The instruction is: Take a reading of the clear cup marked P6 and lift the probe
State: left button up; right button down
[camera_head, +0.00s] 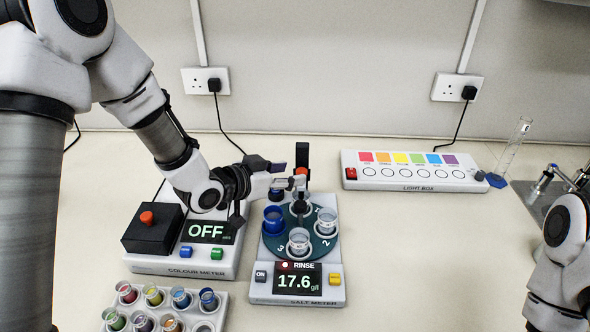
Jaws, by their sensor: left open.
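The salt meter (333,290) stands at the middle of the bench, its screen (298,281) showing RINSE with a red dot and 17.6 g/l. Its dark numbered turntable (281,241) carries a blue cup (273,219) and clear cups at the right (327,221) and front (299,242), with another clear cup partly hidden at the back. No P6 mark is readable. The black probe post (302,155) rises behind the turntable. My right gripper is out of view.
The colour meter (158,264), reading OFF, stands left under my left arm. A rack (222,312) of coloured vials lies front left. A light box (410,187) and glass cylinder (515,147) stand back right, near a sink tap (543,180). The bench right of the salt meter is clear.

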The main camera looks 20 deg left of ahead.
pick_arm(q)
jog(key=x, duration=0.3)
jog(key=shift+w+f, duration=0.1)
jog(key=shift+f, duration=0.05)
jog(key=shift+s+a, duration=0.15)
jog(key=shift+s, duration=0.05)
grip_shut()
notch_tip(320, 180, up, 6)
jog(key=p, duration=0.4)
send_over(298, 172)
jog(key=s, duration=0.1)
jog(key=shift+a, duration=0.35)
grip_release()
jog(key=shift+w+d, duration=0.1)
jog(key=shift+d, duration=0.05)
